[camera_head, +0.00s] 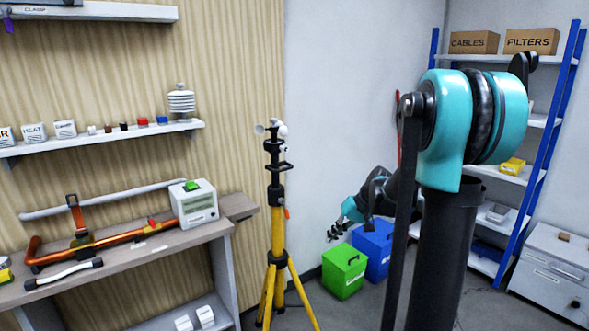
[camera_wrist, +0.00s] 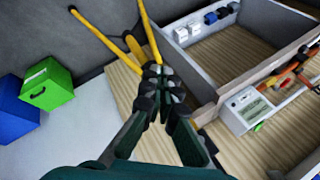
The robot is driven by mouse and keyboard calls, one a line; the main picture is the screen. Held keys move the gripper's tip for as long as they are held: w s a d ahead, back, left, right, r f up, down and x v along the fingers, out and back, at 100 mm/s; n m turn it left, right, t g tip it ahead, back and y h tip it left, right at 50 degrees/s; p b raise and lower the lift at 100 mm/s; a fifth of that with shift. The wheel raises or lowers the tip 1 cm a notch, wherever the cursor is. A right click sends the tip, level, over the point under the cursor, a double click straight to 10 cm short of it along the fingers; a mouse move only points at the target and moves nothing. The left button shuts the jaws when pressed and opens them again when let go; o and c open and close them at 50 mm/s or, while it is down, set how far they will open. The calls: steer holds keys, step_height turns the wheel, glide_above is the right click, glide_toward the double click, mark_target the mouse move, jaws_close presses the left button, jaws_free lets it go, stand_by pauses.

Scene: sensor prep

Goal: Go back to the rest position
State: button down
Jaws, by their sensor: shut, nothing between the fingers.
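My gripper (camera_head: 336,230) hangs in front of the pale wall in the head view, right of the yellow tripod (camera_head: 277,220) and left of my arm's upright link. In the wrist view my gripper (camera_wrist: 160,72) has its dark fingers closed together with nothing visible between them. The tripod's yellow legs (camera_wrist: 100,38) show behind the fingertips in the wrist view. I cannot tell the exact gap between gripper and tripod, but in the head view they look apart.
A green box (camera_head: 344,272) and a blue box (camera_head: 373,243) stand on the floor behind my gripper. A workbench (camera_head: 130,255) with pipes and a white device (camera_head: 195,206) is at the left. A blue-framed shelf (camera_head: 550,120) and a grey cabinet (camera_head: 545,272) stand at the right.

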steer(key=s+d+f+t+h, duration=0.1)
steer(key=s+d+f+h, duration=0.15)
steer(key=s, duration=0.45)
steer(key=s+d+f+m+t+h, duration=0.1)
steer(key=s+d+f+h, duration=0.15)
steer(key=s, duration=0.55)
steer(key=s+d+f+h, duration=0.1)
steer(key=s+f, duration=0.3)
steer(key=s, duration=0.3)
steer(key=w+a+r+m+y, duration=0.1)
steer(key=w+a+r+y, duration=0.25)
steer(key=w, duration=0.55)
steer(key=w+a+r+m+y, duration=0.15)
steer(key=w+a+y, duration=0.3)
steer(key=w, duration=0.45)
steer(key=w+d+r+t+y, duration=0.1)
steer(key=w+d+r+y, duration=0.1)
steer(key=w+y, duration=0.35)
steer(key=w+d+r+t+y, duration=0.1)
steer(key=w+r+y, duration=0.15)
steer(key=w, duration=0.65)
steer(key=w+a+f+h, duration=0.1)
steer(key=w+a, duration=0.4)
steer(key=a, duration=0.7)
steer(key=shift+a+f+n, duration=0.3)
steer(key=shift+f+n, duration=0.05)
steer(key=shift+f, duration=0.1)
steer(key=shift+w, duration=0.1)
